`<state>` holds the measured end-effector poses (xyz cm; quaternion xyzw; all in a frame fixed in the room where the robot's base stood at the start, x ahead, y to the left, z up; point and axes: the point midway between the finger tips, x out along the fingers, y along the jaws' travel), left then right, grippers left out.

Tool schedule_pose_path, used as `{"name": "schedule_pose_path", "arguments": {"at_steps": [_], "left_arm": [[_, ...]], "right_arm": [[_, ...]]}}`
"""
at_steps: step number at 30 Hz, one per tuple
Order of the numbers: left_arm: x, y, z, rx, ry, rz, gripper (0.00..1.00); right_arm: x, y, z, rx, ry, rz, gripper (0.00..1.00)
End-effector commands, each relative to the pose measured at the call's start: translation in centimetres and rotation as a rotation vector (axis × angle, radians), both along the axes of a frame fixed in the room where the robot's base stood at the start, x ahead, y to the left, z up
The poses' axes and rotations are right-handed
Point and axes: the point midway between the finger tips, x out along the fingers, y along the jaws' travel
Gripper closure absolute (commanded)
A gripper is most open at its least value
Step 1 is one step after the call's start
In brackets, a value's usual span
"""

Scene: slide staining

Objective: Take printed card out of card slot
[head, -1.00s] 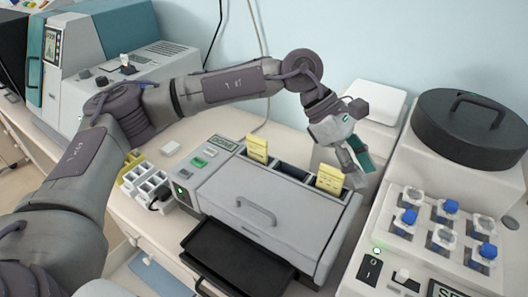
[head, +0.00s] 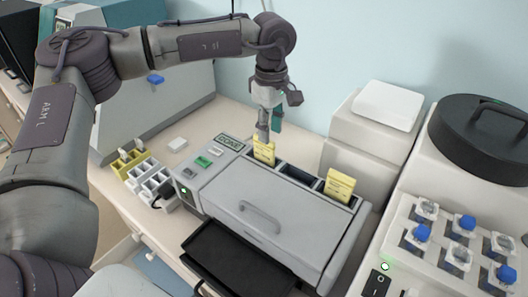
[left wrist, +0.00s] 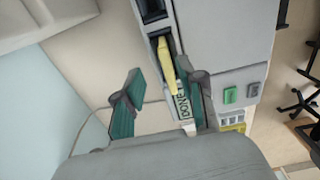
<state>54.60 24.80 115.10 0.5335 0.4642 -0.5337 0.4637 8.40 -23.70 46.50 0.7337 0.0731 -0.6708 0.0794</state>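A grey machine (head: 255,205) has a row of dark card slots (head: 297,174) along its top back edge. One yellow printed card (head: 264,153) stands in the left-end slot, beside the DONE label. A second yellow card (head: 340,185) stands in the right-end slot. My left gripper (head: 269,127) is above and just behind the left card. In the left wrist view the gripper (left wrist: 167,80) is open with its green-padded fingers apart; the left-end card (left wrist: 167,60) shows near the right finger, not clasped. My right gripper is not in view.
A black tray (head: 225,257) juts from the machine's front. A yellow-and-white rack (head: 137,167) stands left of it. A white device with blue-capped bottles (head: 466,222) and a black round lid (head: 485,135) stands to the right. The wall is close behind.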

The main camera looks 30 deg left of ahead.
Motion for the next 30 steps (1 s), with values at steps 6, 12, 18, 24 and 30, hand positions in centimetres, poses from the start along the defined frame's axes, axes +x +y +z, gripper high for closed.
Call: {"name": "schedule_pose_path", "arguments": {"at_steps": [6, 12, 18, 24, 30], "left_arm": [[-0.5, 1.0, -1.8, 0.002, 0.004, 0.001, 0.6], [-0.6, 1.4, -4.7, 0.0, 0.002, 0.001, 0.6], [-0.5, 1.4, -5.4, 0.0, -0.001, 0.001, 0.6], [-0.5, 1.4, -5.4, 0.0, -0.001, 0.001, 0.75], [-0.5, 1.4, -5.4, 0.0, -0.001, 0.001, 1.0]], "right_arm": [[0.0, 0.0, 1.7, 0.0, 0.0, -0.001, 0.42], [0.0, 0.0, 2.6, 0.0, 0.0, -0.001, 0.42], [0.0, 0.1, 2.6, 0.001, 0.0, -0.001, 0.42], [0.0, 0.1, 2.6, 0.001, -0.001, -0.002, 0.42], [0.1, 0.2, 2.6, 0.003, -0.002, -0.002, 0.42]]}}
